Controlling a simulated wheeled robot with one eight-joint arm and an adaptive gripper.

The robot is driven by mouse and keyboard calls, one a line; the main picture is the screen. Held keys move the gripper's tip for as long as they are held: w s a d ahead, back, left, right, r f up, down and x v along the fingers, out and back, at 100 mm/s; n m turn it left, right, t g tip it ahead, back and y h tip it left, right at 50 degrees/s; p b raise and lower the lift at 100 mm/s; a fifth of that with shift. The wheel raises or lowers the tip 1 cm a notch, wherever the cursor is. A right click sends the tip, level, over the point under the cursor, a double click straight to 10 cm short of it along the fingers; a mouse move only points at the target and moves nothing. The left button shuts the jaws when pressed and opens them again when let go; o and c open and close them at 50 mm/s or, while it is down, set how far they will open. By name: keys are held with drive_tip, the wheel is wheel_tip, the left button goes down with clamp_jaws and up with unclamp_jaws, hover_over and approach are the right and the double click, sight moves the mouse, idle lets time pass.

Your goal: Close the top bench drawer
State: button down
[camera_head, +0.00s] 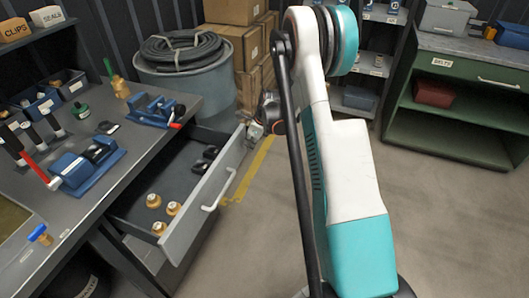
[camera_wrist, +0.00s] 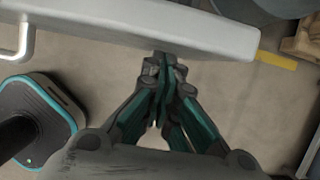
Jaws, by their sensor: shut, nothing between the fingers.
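The top bench drawer (camera_head: 185,253) is pulled out from under the grey workbench (camera_head: 75,208). Brass fittings (camera_head: 153,201) and dark round parts lie inside it. A pale handle (camera_head: 219,190) is fixed to its front, and the handle also shows at the left edge of the wrist view. My gripper (camera_head: 262,125) is at the far end of the drawer front, on its outer side. In the wrist view the shut, empty fingertips (camera_wrist: 165,60) meet the edge of the drawer front (camera_wrist: 190,28). I cannot tell whether they touch it.
Blue vises (camera_head: 88,165) and small bins stand on the bench. A grey barrel with a coiled hose (camera_head: 182,50) and cardboard boxes (camera_head: 235,45) stand behind the drawer. A green cabinet (camera_head: 460,110) is at the right. The floor before the drawer is open apart from my arm and base.

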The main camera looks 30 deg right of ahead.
sight(213, 135)
drive_tip(key=w+a, duration=0.3)
drive_tip(key=w, duration=0.1)
drive_tip(key=w+a, duration=0.3)
drive_tip(key=w, duration=0.2)
drive_tip(key=w+a, duration=0.4)
drive_tip(key=shift+w, duration=0.4)
drive_tip(key=shift+d+f, duration=0.1)
